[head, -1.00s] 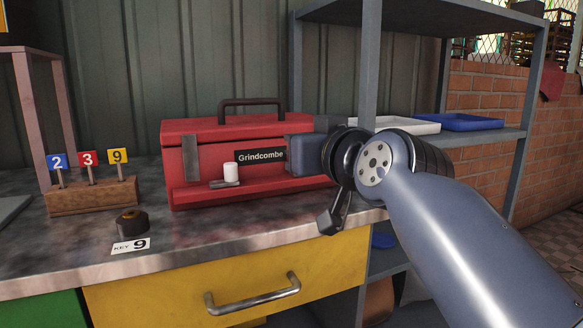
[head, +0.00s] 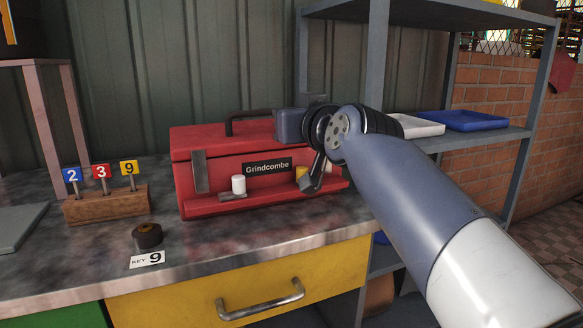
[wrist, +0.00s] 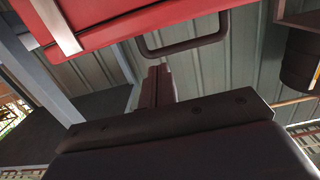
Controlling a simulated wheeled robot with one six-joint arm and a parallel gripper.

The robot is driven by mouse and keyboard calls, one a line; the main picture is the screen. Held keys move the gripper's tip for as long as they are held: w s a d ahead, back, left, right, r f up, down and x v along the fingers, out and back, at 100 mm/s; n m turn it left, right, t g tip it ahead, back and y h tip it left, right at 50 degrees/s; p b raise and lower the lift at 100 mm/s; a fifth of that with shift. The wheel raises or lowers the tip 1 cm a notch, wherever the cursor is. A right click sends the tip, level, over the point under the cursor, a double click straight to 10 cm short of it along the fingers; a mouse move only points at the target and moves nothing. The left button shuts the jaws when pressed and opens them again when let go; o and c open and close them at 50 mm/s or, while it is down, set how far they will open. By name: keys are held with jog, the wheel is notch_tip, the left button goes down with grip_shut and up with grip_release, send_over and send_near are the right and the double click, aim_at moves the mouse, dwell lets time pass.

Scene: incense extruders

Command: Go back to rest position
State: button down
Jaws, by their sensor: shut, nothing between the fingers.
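My gripper (wrist: 158,86) shows in the wrist view with its two dark fingers together and nothing between them. In the head view my arm reaches in from the lower right, and its wrist is in front of the upper right part of the red Grindcombe toolbox (head: 215,175). The fingers cannot be made out clearly there. In the wrist view the toolbox (wrist: 130,20) is at the top, and its dark handle (wrist: 185,48) is beyond the fingertips, apart from them in the picture.
A wooden block (head: 107,205) with number flags 2, 3 and 9 stands on the counter. A dark round piece (head: 147,236) sits by a KEY 9 card (head: 147,259). A yellow drawer (head: 190,304) is below. A shelf with a blue tray (head: 465,121) is at right.

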jog(key=shift+w+a+f+b, duration=0.1)
jog(key=shift+w+f+b, duration=0.15)
jog(key=shift+f+b, duration=0.25)
jog(key=shift+w+a+f+b, duration=0.1)
jog(key=shift+w+f+b, duration=0.15)
jog(key=shift+f, duration=0.45)
jog(key=shift+d, duration=0.1)
